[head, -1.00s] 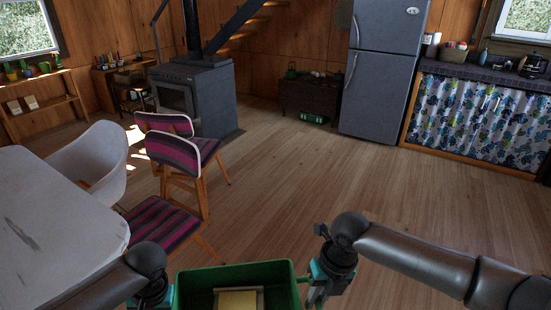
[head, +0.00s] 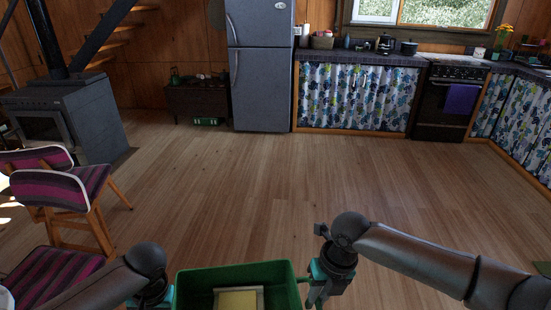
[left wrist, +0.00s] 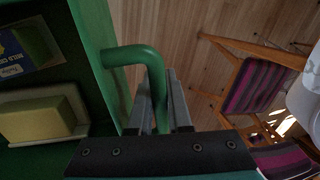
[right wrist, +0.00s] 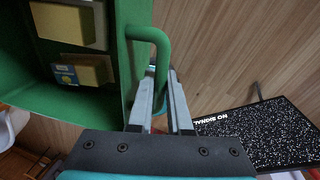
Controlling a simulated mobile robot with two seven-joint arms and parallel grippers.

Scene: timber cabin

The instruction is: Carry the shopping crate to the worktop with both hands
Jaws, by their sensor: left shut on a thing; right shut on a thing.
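The green shopping crate (head: 240,272) is held in front of me at the bottom of the head view, between my two arms. It holds a yellow block-shaped item (head: 237,300); the wrist views also show a smaller package (right wrist: 82,70) beside it. My left gripper (left wrist: 158,95) is shut on the crate's left handle (left wrist: 135,55). My right gripper (right wrist: 165,95) is shut on the right handle (right wrist: 150,35). The worktop (head: 355,58) is dark and runs along the far wall above a flowered curtain, well away from the crate.
Wooden floor (head: 260,190) lies clear between me and the worktop. Striped chairs (head: 60,185) and a stove (head: 65,115) stand on the left. A grey fridge (head: 262,70) stands left of the worktop, and a cooker (head: 448,100) right. The worktop bears a basket (head: 322,41) and pots (head: 385,43).

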